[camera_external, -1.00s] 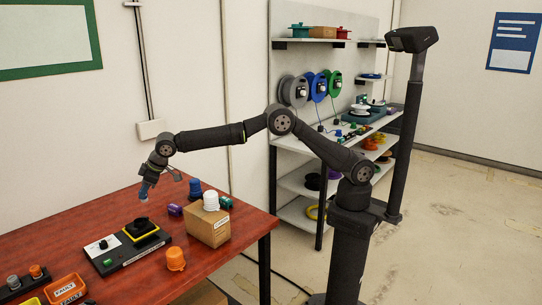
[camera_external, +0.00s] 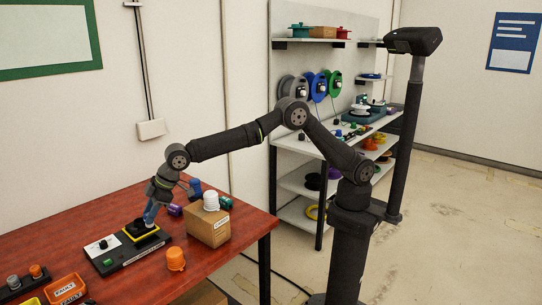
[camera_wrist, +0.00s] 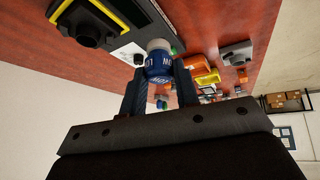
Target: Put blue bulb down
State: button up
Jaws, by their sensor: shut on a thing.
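My gripper (camera_external: 150,213) is low over the table, beside or above the black test box (camera_external: 112,262). It is shut on a blue bulb with a pale end, which shows between the fingers in the wrist view (camera_wrist: 158,64). In the outside view I cannot tell whether the bulb touches anything. A second blue bulb (camera_external: 195,190) stands behind.
A cardboard box (camera_external: 208,229) with a white bulb (camera_external: 211,201) on top stands to the right. An orange bulb (camera_external: 176,259) stands in front of it. Purple and green bulbs lie behind. An orange tray (camera_external: 66,289) is at the front left. The red table's left back is clear.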

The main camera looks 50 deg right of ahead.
jog(key=shift+n, duration=0.3)
jog(key=s, duration=0.1)
jog(key=s+a+f, duration=0.1)
jog(key=s+a, duration=0.1)
jog(key=s, duration=0.1)
jog(key=shift+a+f, duration=0.2)
jog(key=shift+f, duration=0.05)
jog(key=s+a+f, duration=0.4)
jog(key=a, duration=0.1)
jog(key=s+a+f, duration=0.2)
jog(key=shift+s+a, duration=0.3)
jog(key=shift+f, duration=2)
jog(key=shift+f, duration=0.15)
jog(key=o, duration=0.9)
jog(key=shift+o, duration=0.2)
jog(key=v, duration=1.2)
jog(key=shift+w, duration=0.15)
